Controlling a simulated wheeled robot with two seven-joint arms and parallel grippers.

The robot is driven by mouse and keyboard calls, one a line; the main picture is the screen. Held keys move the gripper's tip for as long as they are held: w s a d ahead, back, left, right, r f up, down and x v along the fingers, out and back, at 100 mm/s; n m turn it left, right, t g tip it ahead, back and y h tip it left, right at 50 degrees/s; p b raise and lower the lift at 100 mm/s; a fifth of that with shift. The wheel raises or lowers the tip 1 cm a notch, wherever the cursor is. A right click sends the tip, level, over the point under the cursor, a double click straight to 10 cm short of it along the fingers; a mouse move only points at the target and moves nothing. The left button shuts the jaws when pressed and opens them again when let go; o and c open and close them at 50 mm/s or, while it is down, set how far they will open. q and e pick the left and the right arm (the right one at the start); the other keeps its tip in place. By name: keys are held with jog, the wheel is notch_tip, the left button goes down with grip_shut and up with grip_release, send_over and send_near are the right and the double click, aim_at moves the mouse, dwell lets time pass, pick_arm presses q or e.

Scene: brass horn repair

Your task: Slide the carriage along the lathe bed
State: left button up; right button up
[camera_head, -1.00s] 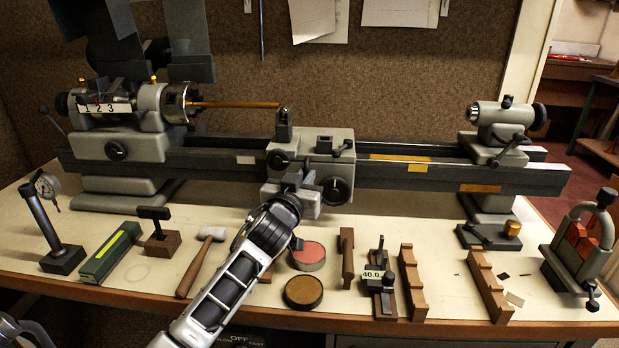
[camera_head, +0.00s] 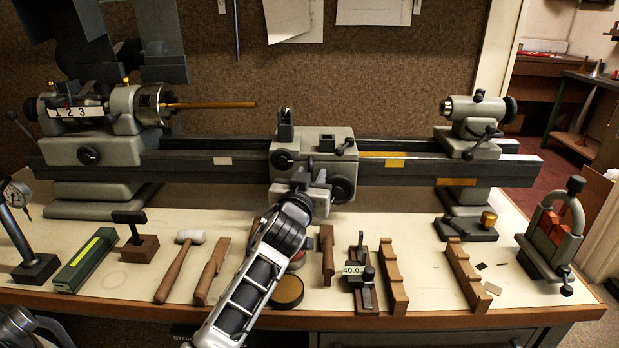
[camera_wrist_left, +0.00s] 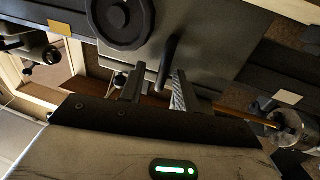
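The lathe carriage (camera_head: 340,145) is a grey block with dark knobs, sitting on the long dark lathe bed (camera_head: 220,168) near its middle. My left gripper (camera_head: 300,190) is at the front of the carriage, by its lower knobs; the fingers are hard to make out there. In the left wrist view, the carriage's front (camera_wrist_left: 205,40) fills the upper middle, with a round black handwheel (camera_wrist_left: 120,18). A dark lever (camera_wrist_left: 169,58) reaches down between the two fingers (camera_wrist_left: 155,90), which stand apart. The lever is close to the right finger; contact cannot be told.
The headstock (camera_head: 120,125) with a brass rod (camera_head: 215,105) is at the left; the tailstock (camera_head: 470,120) stands at the right end. Bare bed lies on both sides of the carriage.

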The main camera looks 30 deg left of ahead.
pick_arm(q)
jog(key=b+v, duration=0.1)
jog(key=v, duration=1.5)
jog(key=shift+b, duration=0.4)
jog(key=shift+s+a+m+t+h+b, duration=0.7)
jog(key=shift+a+m+h, duration=1.6)
jog(key=shift+a+h, duration=1.15)
jog(key=w+p, duration=0.3)
jog(key=w, duration=1.2)
jog(key=shift+w+d+r, duration=0.25)
jog(key=shift+d, duration=0.05)
